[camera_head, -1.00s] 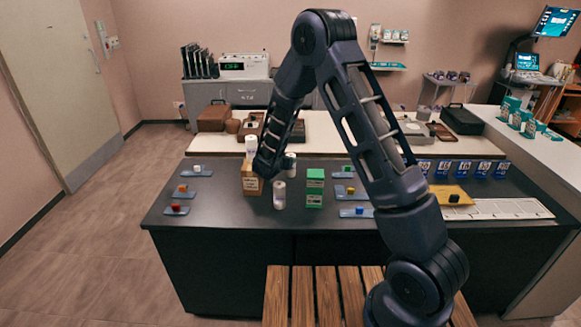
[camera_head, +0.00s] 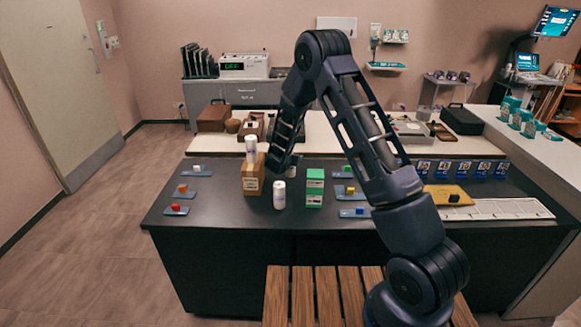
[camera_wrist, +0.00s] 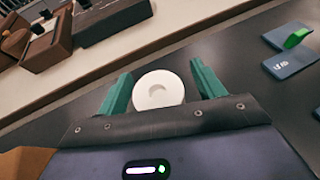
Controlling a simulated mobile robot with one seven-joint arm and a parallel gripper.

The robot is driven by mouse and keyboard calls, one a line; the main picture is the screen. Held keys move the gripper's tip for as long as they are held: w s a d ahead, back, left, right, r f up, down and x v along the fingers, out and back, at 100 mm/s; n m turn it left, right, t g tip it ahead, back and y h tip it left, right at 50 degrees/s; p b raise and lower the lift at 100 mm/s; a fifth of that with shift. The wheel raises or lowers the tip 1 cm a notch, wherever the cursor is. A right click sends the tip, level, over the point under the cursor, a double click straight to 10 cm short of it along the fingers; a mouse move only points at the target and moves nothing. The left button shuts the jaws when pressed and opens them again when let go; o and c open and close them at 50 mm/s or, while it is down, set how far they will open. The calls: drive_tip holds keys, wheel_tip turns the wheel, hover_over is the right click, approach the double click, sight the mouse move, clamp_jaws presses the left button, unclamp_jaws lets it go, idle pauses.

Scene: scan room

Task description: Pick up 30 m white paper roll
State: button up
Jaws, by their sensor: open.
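A white roll (camera_wrist: 159,91) stands between the two green fingers of my gripper (camera_wrist: 160,84) in the wrist view, seen from its top end. My gripper is open, with a finger on each side of the roll; contact is unclear. In the head view this roll (camera_head: 292,171) is mostly hidden behind my gripper (camera_head: 279,164). Another white roll (camera_head: 251,147) stands on a brown box (camera_head: 253,178), and a third white roll (camera_head: 279,195) stands in front on the dark table. The length marking on the rolls is not readable.
A green-and-white box stack (camera_head: 315,188) stands right of the front roll. Small blue cards with coloured blocks lie at both sides, one with a green block (camera_wrist: 297,37) in the wrist view. Brown cases (camera_wrist: 47,47) sit on the pale counter behind.

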drive_tip(key=c, duration=1.1)
drive_tip(key=shift+r, duration=0.1)
